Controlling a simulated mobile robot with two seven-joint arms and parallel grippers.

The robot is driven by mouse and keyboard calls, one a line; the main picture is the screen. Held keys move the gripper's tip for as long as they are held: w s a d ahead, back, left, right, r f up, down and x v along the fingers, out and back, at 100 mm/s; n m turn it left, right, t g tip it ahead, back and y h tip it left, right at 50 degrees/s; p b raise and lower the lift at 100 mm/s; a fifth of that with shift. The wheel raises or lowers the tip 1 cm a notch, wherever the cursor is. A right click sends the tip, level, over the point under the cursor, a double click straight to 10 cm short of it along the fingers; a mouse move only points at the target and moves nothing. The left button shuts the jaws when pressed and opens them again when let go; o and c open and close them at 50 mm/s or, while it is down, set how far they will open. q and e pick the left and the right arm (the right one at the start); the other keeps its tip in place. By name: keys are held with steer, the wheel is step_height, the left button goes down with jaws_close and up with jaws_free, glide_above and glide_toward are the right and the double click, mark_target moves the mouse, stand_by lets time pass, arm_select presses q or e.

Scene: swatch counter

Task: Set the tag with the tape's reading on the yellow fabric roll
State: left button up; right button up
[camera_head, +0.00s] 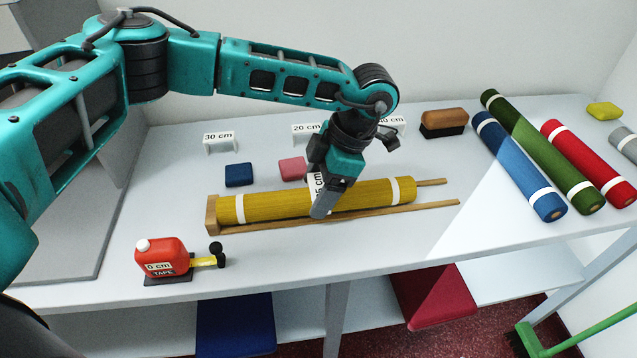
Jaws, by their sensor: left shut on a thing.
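The yellow fabric roll (260,206) lies in a wooden cradle (213,216) in the middle of the counter, with white bands near its ends. My left gripper (321,197) is over the roll's middle, shut on a white tag (317,184). The tag's print is partly covered; a "5 cm" ending shows. I cannot tell whether the tag touches the roll. The red tape measure (160,257) stands at the front left, its label showing "0 cm" and "TAPE". Other tags stand behind: "30 cm" (219,139), "20 cm" (305,130) and a partly hidden one (396,123). My right gripper is out of view.
A navy block (238,175) and a pink block (292,168) lie behind the roll. A brown brush (444,122) stands further right. Blue (520,170), green (545,155) and red (590,160) rolls lie at the right. The front right counter is clear.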

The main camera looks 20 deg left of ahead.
arm_select(q)
steer(key=shift+f, duration=0.3)
steer(key=o, duration=1)
